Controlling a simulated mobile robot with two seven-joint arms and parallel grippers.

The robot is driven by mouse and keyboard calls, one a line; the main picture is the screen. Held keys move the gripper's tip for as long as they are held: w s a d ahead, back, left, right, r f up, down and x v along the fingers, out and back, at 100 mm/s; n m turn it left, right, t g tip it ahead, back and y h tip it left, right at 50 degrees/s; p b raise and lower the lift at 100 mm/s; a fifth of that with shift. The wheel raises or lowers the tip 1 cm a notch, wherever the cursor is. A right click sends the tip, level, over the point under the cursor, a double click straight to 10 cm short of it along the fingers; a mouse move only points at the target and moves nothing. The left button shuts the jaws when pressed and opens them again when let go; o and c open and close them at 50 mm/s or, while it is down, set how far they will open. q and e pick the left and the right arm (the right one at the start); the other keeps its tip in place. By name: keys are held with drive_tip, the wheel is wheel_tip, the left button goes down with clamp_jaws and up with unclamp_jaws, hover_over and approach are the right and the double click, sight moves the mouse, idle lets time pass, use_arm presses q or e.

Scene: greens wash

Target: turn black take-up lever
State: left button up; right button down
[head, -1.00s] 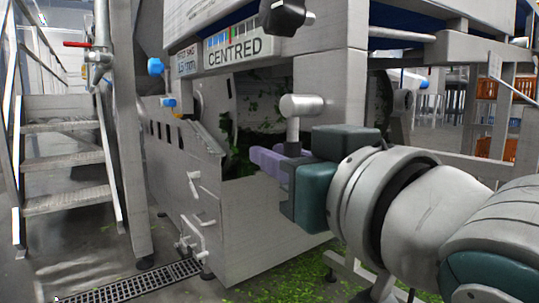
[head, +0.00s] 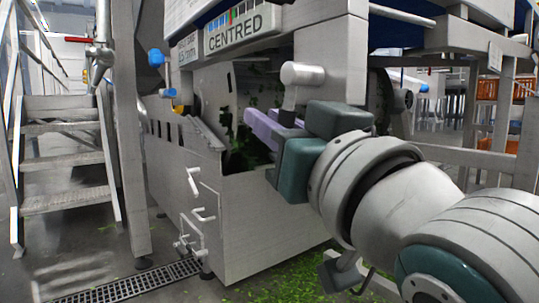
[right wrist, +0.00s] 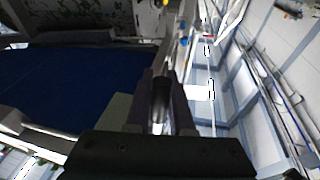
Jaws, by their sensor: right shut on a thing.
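The take-up lever (head: 290,98) hangs down from a grey round boss on the machine's upright post in the head view. Its upper stem looks grey. Its lower end is dark and sits between the fingers of my right gripper (head: 277,126). The gripper has teal jaw blocks and purple fingers and is shut on that lower end. In the right wrist view a dark round bar, the lever (right wrist: 162,97), stands between the two fingers. The fingers partly hide the lever's lower end. My left gripper is not in view.
The "CENTRED" sign (head: 236,31) is above the lever. A steel bin (head: 250,220) with leafy scraps behind its front stands below. Metal steps (head: 65,160) are at left. Greens litter the floor by a drain grate (head: 130,283). Orange crates (head: 500,90) stand far right.

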use_arm(q)
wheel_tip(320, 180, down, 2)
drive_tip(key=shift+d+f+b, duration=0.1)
drive_tip(key=shift+b, duration=0.4)
use_arm(e)
drive_tip(key=shift+w+a+r+t+y, duration=0.15)
drive_tip(key=shift+w+r+t+y, duration=0.15)
drive_tip(key=shift+t, duration=0.4)
drive_tip(key=c, duration=0.8)
unclamp_jaws()
drive_tip(key=shift+s, duration=0.15)
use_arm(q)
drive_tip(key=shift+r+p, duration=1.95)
use_arm(e)
drive_tip(key=shift+v, duration=4.85)
